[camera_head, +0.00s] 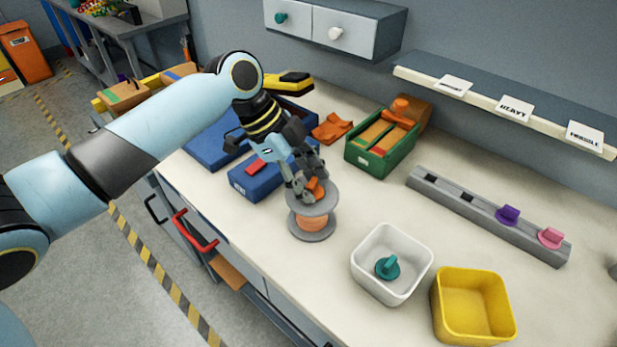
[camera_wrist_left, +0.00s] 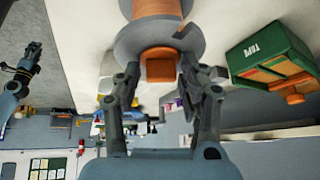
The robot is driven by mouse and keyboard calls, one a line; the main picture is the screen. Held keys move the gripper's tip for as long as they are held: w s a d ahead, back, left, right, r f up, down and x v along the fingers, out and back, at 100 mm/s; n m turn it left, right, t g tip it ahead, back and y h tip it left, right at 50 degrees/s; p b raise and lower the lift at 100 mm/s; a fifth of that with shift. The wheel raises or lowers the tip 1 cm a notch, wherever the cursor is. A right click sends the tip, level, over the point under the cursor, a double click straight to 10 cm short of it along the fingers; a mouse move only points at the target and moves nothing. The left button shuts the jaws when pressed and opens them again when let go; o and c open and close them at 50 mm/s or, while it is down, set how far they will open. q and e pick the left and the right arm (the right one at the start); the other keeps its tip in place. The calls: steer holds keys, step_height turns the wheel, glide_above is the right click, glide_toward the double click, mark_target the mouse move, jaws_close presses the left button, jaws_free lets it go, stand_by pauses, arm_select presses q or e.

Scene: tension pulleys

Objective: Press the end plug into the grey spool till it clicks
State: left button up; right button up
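The grey spool (camera_head: 312,233) stands upright on the bench with an orange-copper winding between its flanges; its upper part also shows in the left wrist view (camera_wrist_left: 128,42). The orange end plug (camera_head: 315,186) is at the middle of the upper flange; its tab shows in the left wrist view (camera_wrist_left: 160,66). My left gripper (camera_head: 309,185) comes down from above with its fingers on both sides of the tab, seemingly shut on it. How deep the plug sits is hidden. My right gripper (camera_wrist_left: 24,65) shows small at the left of the wrist view, away from the spool.
A white bin (camera_head: 366,262) with a teal plug (camera_head: 387,267) and a yellow bin (camera_head: 470,305) stand to the right. Behind are a blue box (camera_head: 252,185), a green crate (camera_head: 372,158) and a grey rack (camera_head: 440,192) with purple and pink plugs. Bench between them is clear.

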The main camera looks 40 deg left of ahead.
arm_select(q)
steer(key=shift+o, duration=1.1)
steer(key=shift+a+r, duration=0.1)
steer(key=shift+r, duration=0.05)
steer(key=v, duration=1.1)
steer(key=shift+r, duration=0.3)
arm_select(e)
steer(key=shift+d, duration=0.1)
arm_select(q)
steer(key=shift+s+a, duration=0.1)
